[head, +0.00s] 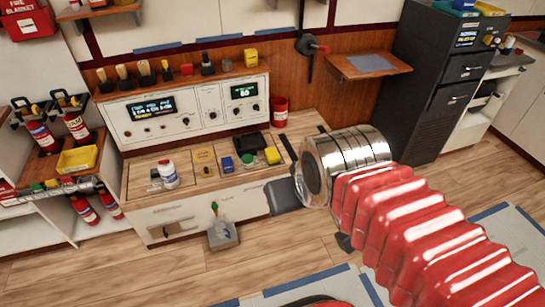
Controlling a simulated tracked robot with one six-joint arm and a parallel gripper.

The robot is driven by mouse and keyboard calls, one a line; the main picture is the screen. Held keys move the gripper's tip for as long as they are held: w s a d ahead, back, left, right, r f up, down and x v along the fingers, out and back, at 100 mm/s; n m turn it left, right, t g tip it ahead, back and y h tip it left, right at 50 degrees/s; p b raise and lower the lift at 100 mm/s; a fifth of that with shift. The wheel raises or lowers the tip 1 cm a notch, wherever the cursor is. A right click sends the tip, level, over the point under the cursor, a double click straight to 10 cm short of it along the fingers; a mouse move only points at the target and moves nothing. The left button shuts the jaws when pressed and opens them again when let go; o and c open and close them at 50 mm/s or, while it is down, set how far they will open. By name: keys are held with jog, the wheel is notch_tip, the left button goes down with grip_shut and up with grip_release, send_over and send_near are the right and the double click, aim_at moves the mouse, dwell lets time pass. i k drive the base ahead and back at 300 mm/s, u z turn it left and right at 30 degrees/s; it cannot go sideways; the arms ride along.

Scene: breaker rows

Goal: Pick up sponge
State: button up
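A small yellow block (272,155), which looks like a sponge, lies on the wooden bench top (200,184) near its right part. Another yellow block (250,57) stands on the ledge above the control panel; I cannot tell for certain which of the two is the sponge. My gripper (284,198) shows only as a dark grey part beyond the silver end of my arm, in front of the bench's right end. It appears to the right of and lower than the yellow block on the bench, apart from it. Its fingers are not clear, and nothing is visibly held.
Near the bench block are a black box (250,141), a blue item (227,164) and a white bottle (169,175). A red can (280,112) stands behind. The control panel (185,112) backs the bench. A dark cabinet (425,90) stands right.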

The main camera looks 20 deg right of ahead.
aim_at(271, 154)
jog(key=k, duration=0.65)
jog(key=z, duration=0.4)
jog(key=i, duration=1.7)
jog(key=u, duration=0.65)
jog(key=i, duration=0.45)
jog(key=u, duration=0.25)
